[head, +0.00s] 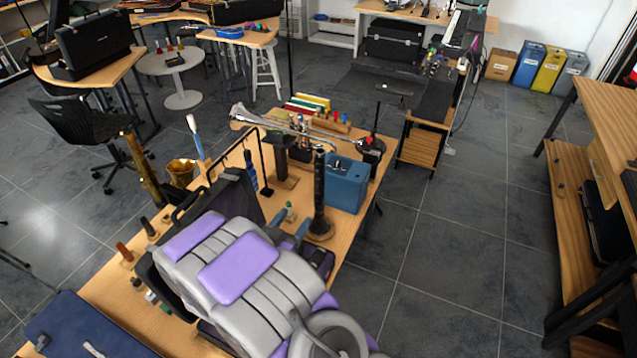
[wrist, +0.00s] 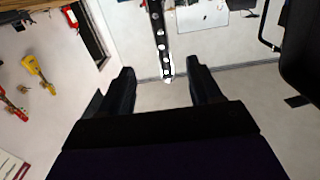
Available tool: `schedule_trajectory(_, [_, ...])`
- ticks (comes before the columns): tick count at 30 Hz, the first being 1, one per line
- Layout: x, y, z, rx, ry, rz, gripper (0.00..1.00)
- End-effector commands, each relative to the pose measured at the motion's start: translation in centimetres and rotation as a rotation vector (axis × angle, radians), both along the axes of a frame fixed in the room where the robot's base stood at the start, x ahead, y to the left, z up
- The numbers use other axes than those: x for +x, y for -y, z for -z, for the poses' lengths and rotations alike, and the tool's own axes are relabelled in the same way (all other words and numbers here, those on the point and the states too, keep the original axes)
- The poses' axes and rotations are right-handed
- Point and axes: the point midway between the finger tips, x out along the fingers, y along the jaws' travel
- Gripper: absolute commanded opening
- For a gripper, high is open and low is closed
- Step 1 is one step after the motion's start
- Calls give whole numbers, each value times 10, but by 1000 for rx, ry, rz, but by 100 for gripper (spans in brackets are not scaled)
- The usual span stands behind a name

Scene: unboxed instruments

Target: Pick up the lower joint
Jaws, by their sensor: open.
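My gripper (wrist: 160,72) is open in the wrist view, its two dark fingers spread with nothing held between them. A dark rod with a row of silvery round spots (wrist: 158,32) comes down from the top edge, and its lower end shows between the fingertips. It may be the lower joint; I cannot tell for sure, nor how far off it is. In the head view a dark upright instrument piece (head: 319,190) stands on a round base on the wooden table, just beyond my body. My gripper is hard to make out there.
A blue box (head: 346,186) stands just right of the upright piece. A silver trumpet (head: 275,120) lies raised behind it. A brass horn (head: 181,172) is at the table's left edge. A navy case (head: 85,328) is at the lower left. Open tiled floor (head: 450,240) lies to the right.

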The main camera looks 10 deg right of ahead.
Motion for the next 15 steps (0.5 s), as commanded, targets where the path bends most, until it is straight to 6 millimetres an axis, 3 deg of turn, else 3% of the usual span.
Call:
schedule_trajectory(5, [8,9,-1,-24,16,10,63])
schedule_trajectory(15, [49,36,-1,-22,16,9,63])
